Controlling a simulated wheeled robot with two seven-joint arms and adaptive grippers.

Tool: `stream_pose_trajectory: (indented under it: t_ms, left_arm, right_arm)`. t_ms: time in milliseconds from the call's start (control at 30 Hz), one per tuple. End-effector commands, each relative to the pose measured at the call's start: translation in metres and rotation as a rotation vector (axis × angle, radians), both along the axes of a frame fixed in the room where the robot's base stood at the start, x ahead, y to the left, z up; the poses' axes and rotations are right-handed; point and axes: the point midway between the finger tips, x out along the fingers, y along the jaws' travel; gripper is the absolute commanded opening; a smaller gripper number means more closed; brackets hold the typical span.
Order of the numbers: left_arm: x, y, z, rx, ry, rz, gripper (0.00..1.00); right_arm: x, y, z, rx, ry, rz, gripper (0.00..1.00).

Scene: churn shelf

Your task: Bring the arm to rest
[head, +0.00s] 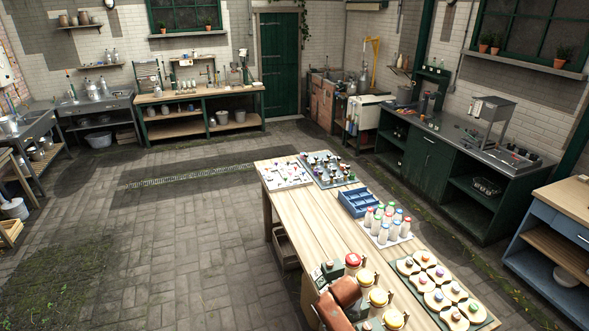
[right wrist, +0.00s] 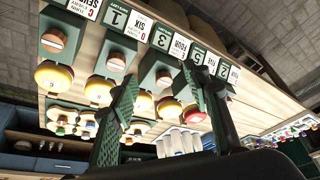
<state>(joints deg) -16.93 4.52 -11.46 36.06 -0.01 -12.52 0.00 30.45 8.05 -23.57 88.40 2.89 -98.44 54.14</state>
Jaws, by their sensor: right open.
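In the right wrist view, which looks upside down, my right gripper (right wrist: 160,74) shows as two dark green fingers spread apart. It is open and nothing is clearly held. Green numbered blocks (right wrist: 158,75) with white labels stand along the table edge beyond. In the head view, I cannot clearly make out the right gripper; a brown rounded shape (head: 345,292) is near the jars. My left gripper is in neither view.
Green counters (head: 428,158) line the right. The paved floor (head: 190,235) left of the table is clear.

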Motion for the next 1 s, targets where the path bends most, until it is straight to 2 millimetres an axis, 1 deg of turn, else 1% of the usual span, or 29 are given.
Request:
stream_pose_trajectory:
  t_ms: [133,267,367,467,567,667,700,733,767,800,900,1000]
  left_arm:
    - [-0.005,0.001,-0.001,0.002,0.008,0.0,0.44]
    - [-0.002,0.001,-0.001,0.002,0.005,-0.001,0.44]
    - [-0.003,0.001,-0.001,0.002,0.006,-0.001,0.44]
    - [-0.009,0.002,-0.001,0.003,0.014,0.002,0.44]
    - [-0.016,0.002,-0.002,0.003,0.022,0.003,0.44]
    - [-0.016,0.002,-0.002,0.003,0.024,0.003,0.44]
    - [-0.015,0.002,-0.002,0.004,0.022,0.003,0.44]
    - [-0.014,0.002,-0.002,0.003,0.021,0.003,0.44]
    - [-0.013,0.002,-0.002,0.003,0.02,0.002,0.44]
    - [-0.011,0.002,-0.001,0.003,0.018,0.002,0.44]
    - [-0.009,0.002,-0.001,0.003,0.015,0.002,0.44]
    - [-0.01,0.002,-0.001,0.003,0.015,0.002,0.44]
  right_arm:
    - [-0.017,-0.006,-0.014,0.012,0.012,0.026,0.44]
    - [-0.036,-0.013,-0.027,0.026,0.024,0.057,0.44]
    - [-0.056,-0.019,-0.039,0.037,0.032,0.089,0.44]
    - [-0.078,-0.027,-0.051,0.048,0.04,0.123,0.44]
    - [-0.109,-0.039,-0.064,0.059,0.047,0.162,0.44]
    - [-0.153,-0.058,-0.078,0.066,0.053,0.208,0.44]
    - [-0.173,-0.067,-0.082,0.066,0.054,0.227,0.44]
    - [-0.188,-0.074,-0.084,0.065,0.053,0.243,0.44]
    - [-0.203,-0.081,-0.085,0.062,0.053,0.257,0.44]
    - [-0.222,-0.09,-0.086,0.056,0.052,0.275,0.44]
    - [-0.261,-0.109,-0.084,0.037,0.051,0.313,0.44]
    - [-0.291,-0.124,-0.08,0.016,0.052,0.34,0.44]
